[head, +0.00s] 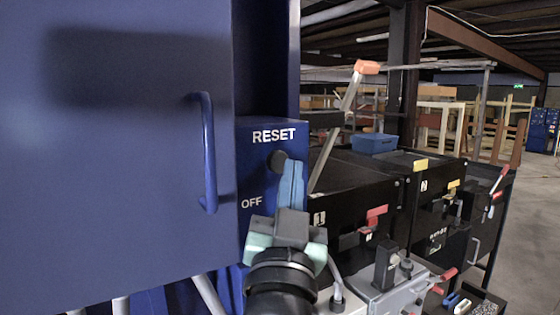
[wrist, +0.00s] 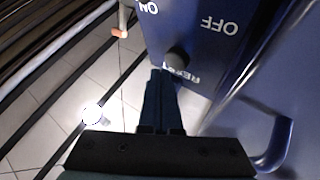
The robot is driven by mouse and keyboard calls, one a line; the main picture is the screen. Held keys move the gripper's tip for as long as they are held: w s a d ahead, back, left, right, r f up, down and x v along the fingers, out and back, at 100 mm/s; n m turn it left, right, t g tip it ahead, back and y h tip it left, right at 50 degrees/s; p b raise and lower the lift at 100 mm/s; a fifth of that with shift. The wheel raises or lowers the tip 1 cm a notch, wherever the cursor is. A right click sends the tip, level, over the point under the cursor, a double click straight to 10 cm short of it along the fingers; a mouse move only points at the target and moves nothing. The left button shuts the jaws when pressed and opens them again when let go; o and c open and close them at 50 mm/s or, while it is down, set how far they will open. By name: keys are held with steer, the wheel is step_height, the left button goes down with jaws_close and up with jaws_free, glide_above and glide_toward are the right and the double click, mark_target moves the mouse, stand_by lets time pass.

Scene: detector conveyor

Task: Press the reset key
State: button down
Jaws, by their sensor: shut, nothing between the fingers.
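The reset key (head: 277,160) is a dark round button under the white RESET label on the side of a blue cabinet panel (head: 262,220). In the wrist view the key (wrist: 177,59) sits just beyond my fingertips, with the RESET label partly hidden by them. My gripper (head: 292,166) is shut and empty, its blue fingers pointing at the panel. The tips (wrist: 164,72) are at or very near the key and slightly beside it. I cannot tell if they touch it. The OFF label shows lower on the panel.
A large blue door (head: 120,150) with a bar handle (head: 208,150) fills the left. A lever with an orange grip (head: 366,67) rises right of the panel. Black conveyor units (head: 350,190) with red and yellow handles stand on the right. Open floor (head: 525,235) lies far right.

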steer(key=shift+s+d+p, duration=0.2)
steer(key=shift+s+d, duration=0.55)
steer(key=shift+s, duration=0.3)
steer(key=shift+s+d+p, duration=0.15)
steer(key=shift+s+d, duration=0.55)
steer(key=shift+s, duration=0.3)
steer(key=s+r+n+t, duration=0.3)
steer(key=s+r, duration=0.9)
steer(key=shift+s+a+r+t+y+b, duration=0.2)
steer(key=shift+a+r+t+y+b, duration=0.1)
steer(key=shift+y+b, duration=0.1)
